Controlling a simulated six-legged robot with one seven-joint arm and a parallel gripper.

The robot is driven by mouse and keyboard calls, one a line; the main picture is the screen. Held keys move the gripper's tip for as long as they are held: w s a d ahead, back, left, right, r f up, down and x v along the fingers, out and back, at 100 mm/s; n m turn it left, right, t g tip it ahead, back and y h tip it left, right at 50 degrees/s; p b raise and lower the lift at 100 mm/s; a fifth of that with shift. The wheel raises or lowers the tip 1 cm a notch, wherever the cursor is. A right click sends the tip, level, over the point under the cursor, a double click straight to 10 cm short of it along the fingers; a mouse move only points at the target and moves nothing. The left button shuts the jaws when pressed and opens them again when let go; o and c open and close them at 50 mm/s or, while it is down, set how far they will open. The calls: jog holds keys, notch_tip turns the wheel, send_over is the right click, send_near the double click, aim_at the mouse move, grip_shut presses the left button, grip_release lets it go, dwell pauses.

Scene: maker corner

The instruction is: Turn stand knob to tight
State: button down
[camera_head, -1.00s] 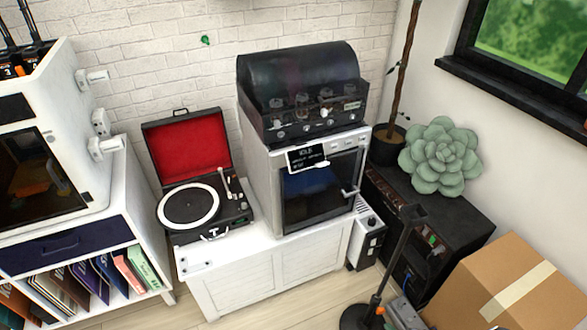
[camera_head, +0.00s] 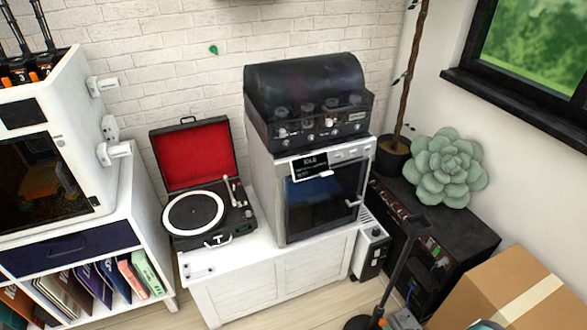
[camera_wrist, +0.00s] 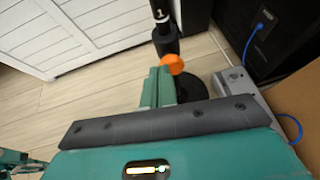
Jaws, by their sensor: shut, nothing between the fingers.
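The stand is a dark upright pole (camera_head: 398,268) in the lower right of the head view, on a round black base (camera_head: 358,323). Its small orange knob (camera_head: 381,323) is low on the pole, at the picture's bottom edge. In the wrist view the orange knob (camera_wrist: 173,63) sits at the lower end of the black pole (camera_wrist: 165,38), above the round base (camera_wrist: 197,88). My teal gripper (camera_wrist: 160,72) is shut and empty, its fingertips just beside the knob. I cannot tell whether they touch it. The knob's turn position cannot be read.
A cardboard box (camera_head: 525,290) stands right of the stand, and a black cabinet (camera_head: 450,235) stands behind it. A white low cabinet (camera_head: 270,285) is to the left. A grey block (camera_wrist: 245,100) and blue cable (camera_wrist: 290,125) lie right of my gripper. Floor (camera_wrist: 75,105) is open on the left.

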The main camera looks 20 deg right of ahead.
jog(key=shift+w, duration=1.25)
jog(key=shift+d+f, duration=0.15)
jog(key=shift+f, duration=0.1)
jog(key=shift+d+r, duration=0.15)
jog(key=shift+d, duration=0.55)
jog(key=shift+s+d, duration=0.1)
jog(key=shift+d, duration=0.2)
jog(key=shift+d, duration=0.2)
